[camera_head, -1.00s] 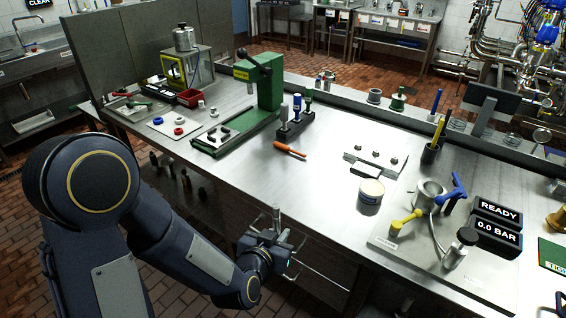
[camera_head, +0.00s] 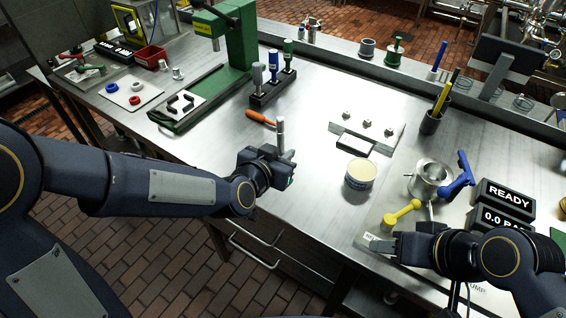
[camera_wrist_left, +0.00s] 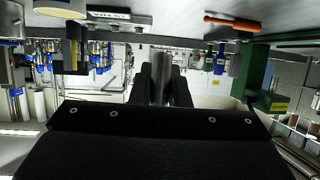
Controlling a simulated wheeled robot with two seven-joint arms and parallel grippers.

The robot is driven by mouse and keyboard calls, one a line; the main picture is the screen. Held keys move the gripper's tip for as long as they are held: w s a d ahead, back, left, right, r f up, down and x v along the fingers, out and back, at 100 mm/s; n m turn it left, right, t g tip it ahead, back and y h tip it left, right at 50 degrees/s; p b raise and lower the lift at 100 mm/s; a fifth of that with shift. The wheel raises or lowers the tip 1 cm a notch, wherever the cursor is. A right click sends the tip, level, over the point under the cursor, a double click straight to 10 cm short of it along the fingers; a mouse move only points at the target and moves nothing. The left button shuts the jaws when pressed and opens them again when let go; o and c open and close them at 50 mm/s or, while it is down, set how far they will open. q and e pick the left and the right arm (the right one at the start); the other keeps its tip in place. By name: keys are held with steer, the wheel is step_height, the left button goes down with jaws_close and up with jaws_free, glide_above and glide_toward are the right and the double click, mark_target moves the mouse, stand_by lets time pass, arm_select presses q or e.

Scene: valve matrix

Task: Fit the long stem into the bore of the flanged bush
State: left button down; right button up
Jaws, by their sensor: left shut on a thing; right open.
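My left gripper (camera_head: 277,162) is shut on a grey metal stem (camera_head: 281,132), which stands roughly upright above the bench's front part. In the left wrist view the stem (camera_wrist_left: 161,80) sits between the two dark fingers; its lower end is hidden. My right gripper (camera_head: 393,248) is at the lower right, over the plate with the yellow handle; it is open and appears empty. I cannot tell for certain which piece is the flanged bush. A short grey collared cylinder (camera_head: 367,47) stands at the back of the bench, beside a green flanged piece (camera_head: 394,52).
A black rack (camera_head: 272,92) holds grey, blue and green-topped pieces. The green press (camera_head: 233,40) stands behind. Valve fittings with a blue handle (camera_head: 457,178) crowd the right.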

arm_select(q)
steer(key=w+f, duration=0.5)
steer(key=shift+d+f, duration=0.25)
steer(key=shift+d, duration=0.1)
steer(key=f, duration=0.3)
steer(key=shift+w+f, duration=0.2)
steer(key=shift+f, duration=0.15)
steer(key=shift+f+b, duration=0.2)
steer(key=shift+b, duration=0.1)
steer(key=c, duration=1.4)
jaws_free()
steer(key=shift+r, duration=0.1)
